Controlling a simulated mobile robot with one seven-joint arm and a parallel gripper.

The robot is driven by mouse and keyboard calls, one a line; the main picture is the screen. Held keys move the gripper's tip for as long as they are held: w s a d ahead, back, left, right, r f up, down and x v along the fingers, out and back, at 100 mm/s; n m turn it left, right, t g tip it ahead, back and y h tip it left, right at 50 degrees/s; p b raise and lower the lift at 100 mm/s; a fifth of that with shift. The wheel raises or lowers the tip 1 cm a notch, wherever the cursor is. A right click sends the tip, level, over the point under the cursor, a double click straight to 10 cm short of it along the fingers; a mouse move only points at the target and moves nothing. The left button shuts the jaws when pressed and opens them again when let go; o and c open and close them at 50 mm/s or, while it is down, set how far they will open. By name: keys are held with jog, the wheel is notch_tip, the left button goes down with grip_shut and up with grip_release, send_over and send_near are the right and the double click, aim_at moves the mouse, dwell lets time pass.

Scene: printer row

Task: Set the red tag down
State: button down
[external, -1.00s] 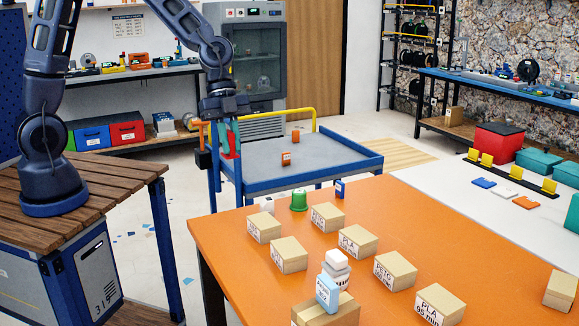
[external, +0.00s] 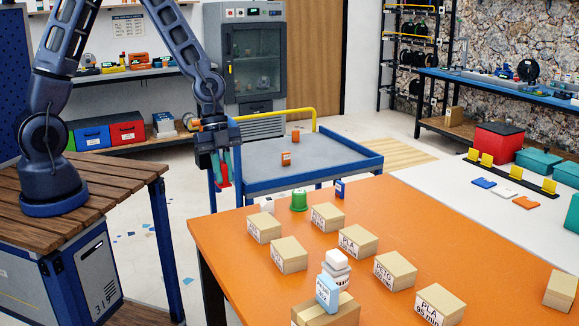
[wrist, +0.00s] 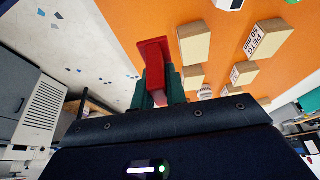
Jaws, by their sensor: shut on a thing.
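My gripper (external: 222,178) is at the left end of the blue cart, left of the orange table's far corner, pointing down. Its green-blue fingers are shut on the red tag (external: 224,184), which sticks out below the fingertips. In the wrist view the red tag (wrist: 154,55) stands out beyond the fingers (wrist: 160,90), with a wider flat end. It is held in the air and touches no surface that I can see. Its lower part between the fingers is partly hidden.
The orange table (external: 235,240) carries several tan boxes (external: 289,254), a green object (external: 299,201) and a white bottle (external: 336,268). The blue cart (external: 330,160) holds two small orange things (external: 286,158). White surface at right carries blue, white and orange tags (external: 526,202).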

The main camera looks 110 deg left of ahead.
notch_tip(320, 180, down, 12)
jog(key=shift+r, duration=0.25)
dwell(0.4)
jog(key=shift+f, duration=0.15)
jog(key=c, duration=1.4)
grip_release()
